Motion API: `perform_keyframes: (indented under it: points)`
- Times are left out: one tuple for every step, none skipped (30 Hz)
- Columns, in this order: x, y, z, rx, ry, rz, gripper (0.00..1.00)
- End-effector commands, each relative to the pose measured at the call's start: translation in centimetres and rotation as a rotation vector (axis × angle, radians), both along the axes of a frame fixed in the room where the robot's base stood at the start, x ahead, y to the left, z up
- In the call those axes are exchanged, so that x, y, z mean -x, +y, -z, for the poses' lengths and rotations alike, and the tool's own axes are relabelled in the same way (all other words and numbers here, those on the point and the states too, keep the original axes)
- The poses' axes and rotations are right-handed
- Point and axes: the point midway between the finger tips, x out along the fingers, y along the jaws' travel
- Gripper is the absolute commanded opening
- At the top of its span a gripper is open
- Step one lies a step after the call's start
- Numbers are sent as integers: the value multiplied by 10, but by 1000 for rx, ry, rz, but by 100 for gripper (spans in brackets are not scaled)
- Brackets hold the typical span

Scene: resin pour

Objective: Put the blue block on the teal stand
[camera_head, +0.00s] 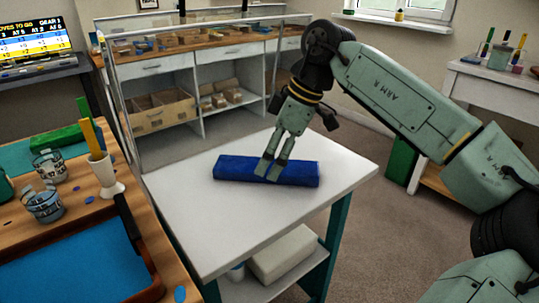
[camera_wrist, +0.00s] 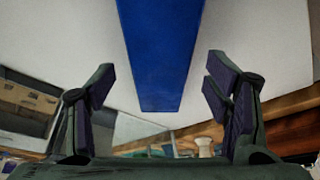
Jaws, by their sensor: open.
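The long blue block (camera_head: 236,168) lies flat on the white top of a stand with teal legs (camera_head: 338,240). My gripper (camera_head: 270,170) reaches down from above, and its fingers overlap the middle of the block in the head view. In the wrist view the fingers (camera_wrist: 160,100) are spread wide, with clear gaps on both sides of the block (camera_wrist: 160,50). The gripper is open and not closed on the block. How far the fingertips are above the white top is hard to tell.
A workbench at left holds clear cups (camera_head: 45,205), a white cup with sticks (camera_head: 104,175) and a blue tray (camera_head: 75,275). A glass-sided frame (camera_head: 118,90) rises behind the stand. A white package (camera_head: 283,252) sits on the lower shelf. The white top is otherwise clear.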

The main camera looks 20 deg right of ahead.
Motion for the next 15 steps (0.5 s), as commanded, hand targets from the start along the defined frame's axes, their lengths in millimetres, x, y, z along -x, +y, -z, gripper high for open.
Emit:
perform_keyframes:
  points:
    - [2,-4,-18,1,-1,3,71]
    - [2,-6,-24,1,-1,3,71]
    - [4,-10,-32,1,-1,3,71]
    - [5,-12,-39,1,0,4,71]
    - [5,-14,-45,1,0,4,71]
    - [7,-17,-53,0,-1,4,71]
    - [8,-19,-58,0,-1,3,71]
    - [8,-21,-64,0,-1,3,71]
    - [10,-24,-70,0,-1,4,71]
    - [11,-26,-75,0,-1,4,71]
    - [11,-28,-79,1,-1,3,71]
    - [12,-30,-84,1,0,2,71]
    - [13,-31,-87,1,0,1,71]
    - [13,-33,-90,1,0,1,71]
    - [14,-34,-93,1,0,2,71]
